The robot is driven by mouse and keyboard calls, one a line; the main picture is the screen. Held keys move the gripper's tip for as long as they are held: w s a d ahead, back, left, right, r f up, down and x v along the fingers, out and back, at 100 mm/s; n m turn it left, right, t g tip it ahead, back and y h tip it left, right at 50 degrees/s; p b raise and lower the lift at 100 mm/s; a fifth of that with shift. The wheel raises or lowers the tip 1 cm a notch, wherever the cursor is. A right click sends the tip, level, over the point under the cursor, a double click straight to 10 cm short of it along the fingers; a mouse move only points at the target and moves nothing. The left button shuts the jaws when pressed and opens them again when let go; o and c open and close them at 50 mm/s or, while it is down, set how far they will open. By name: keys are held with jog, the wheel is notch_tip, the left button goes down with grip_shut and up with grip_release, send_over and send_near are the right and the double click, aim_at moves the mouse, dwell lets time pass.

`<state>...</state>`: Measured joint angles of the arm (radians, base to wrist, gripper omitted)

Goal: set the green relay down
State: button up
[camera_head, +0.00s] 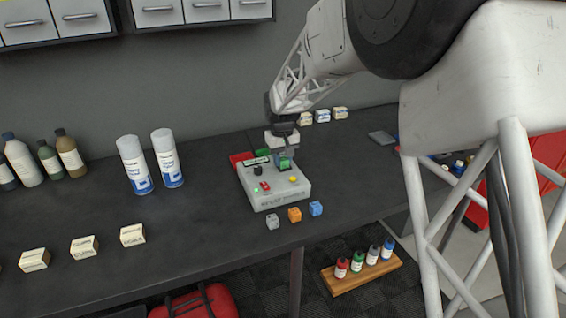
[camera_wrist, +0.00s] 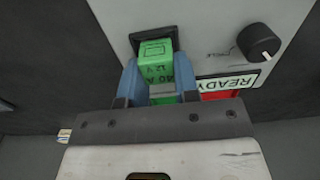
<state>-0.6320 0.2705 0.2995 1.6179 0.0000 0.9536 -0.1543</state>
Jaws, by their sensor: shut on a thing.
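The green relay (camera_wrist: 157,62) sits between the blue fingers of my gripper (camera_wrist: 156,80), which is shut on it. Its far end is at a black socket (camera_wrist: 137,37) on the grey tester box; I cannot tell how far it is seated. In the head view my gripper (camera_head: 284,155) points down over the back right of the tester box (camera_head: 280,202), with the green relay (camera_head: 285,164) small and partly hidden beneath it. A READY label (camera_wrist: 228,84) and a black knob (camera_wrist: 258,42) show beside the socket in the wrist view.
Grey (camera_head: 272,222), orange (camera_head: 294,215) and blue (camera_head: 316,208) relays stand before the box. Two spray cans (camera_head: 134,165) and several bottles stand to the left. Small cartons (camera_head: 132,235) line the front left. The bench (camera_head: 200,225) between is clear.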

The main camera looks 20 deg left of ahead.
jog(key=shift+r, duration=0.1)
jog(key=shift+r, duration=0.75)
notch_tip(320, 180, up, 2)
jog(key=shift+r, duration=0.1)
jog(key=s+d+r, duration=0.1)
jog(key=s+d, duration=0.8)
jog(key=s, duration=0.4)
jog(key=shift+d, duration=0.15)
jog(key=shift+r, duration=0.1)
jog(key=w+a, duration=0.5)
jog(key=a, duration=0.2)
jog(key=w+a+r, duration=0.1)
jog(key=w+a, duration=0.2)
jog(key=a, duration=0.1)
jog(key=shift+w+a+r, duration=0.1)
jog(key=shift+w+a, duration=0.15)
jog(key=shift+w, duration=0.05)
jog(key=w+a, duration=0.4)
jog(key=a, duration=0.3)
jog(key=w+a+f, duration=0.1)
jog(key=w+a, duration=0.3)
jog(key=a, duration=0.4)
jog(key=shift+w+a, duration=0.2)
jog(key=shift+w, duration=0.1)
